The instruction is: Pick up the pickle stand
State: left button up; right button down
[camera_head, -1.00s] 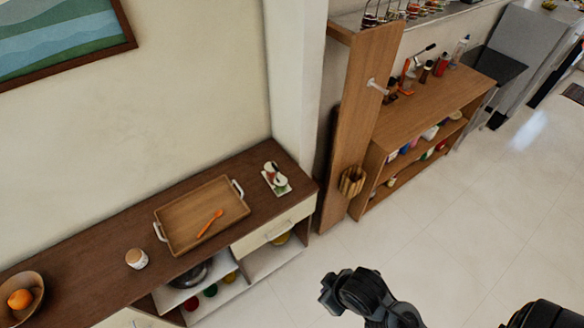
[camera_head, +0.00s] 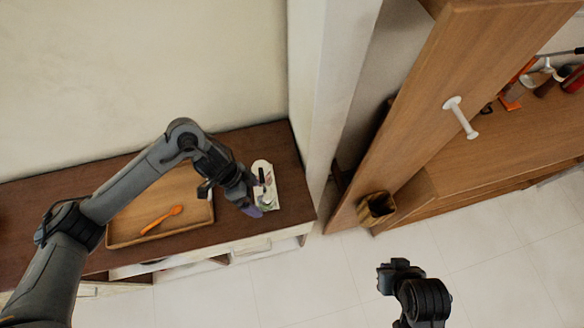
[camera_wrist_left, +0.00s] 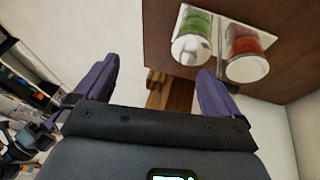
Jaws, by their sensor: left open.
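The pickle stand (camera_head: 266,184) is a small white tray with jars on the right end of the dark sideboard. In the left wrist view the stand (camera_wrist_left: 219,45) is at the upper right, with a green jar (camera_wrist_left: 192,42) and a red jar (camera_wrist_left: 246,55). My left gripper (camera_head: 250,205) is beside the stand in the head view and partly covers its left side. In the left wrist view my left gripper (camera_wrist_left: 156,70) has its purple fingers spread, with nothing between them. My right gripper (camera_head: 393,276) is low over the floor; its fingers are unclear.
A wooden tray (camera_head: 185,228) with an orange spoon (camera_head: 161,219) lies left of the stand, partly behind my left arm. A white pillar (camera_head: 333,75) and a tall wooden panel (camera_head: 440,90) rise to the right. A wooden holder (camera_head: 377,207) is fixed low on the panel.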

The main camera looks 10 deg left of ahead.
pick_arm(q)
jog(key=t+b, duration=0.2)
send_near(261, 175)
jog(key=x, duration=0.9)
jog(key=shift+f, duration=0.4)
jog(key=shift+d+f, duration=0.25)
jog(key=shift+f, duration=0.2)
pick_arm(e)
jog(key=f, duration=0.1)
jog(key=s+f, duration=0.1)
jog(key=f, duration=0.1)
jog(key=shift+a, duration=0.2)
pick_arm(q)
jog(key=shift+c, duration=0.3)
pick_arm(e)
jog(key=shift+w, duration=0.1)
pick_arm(q)
jog(key=c, duration=1.4)
jog(key=shift+w+r, duration=0.1)
grip_shut()
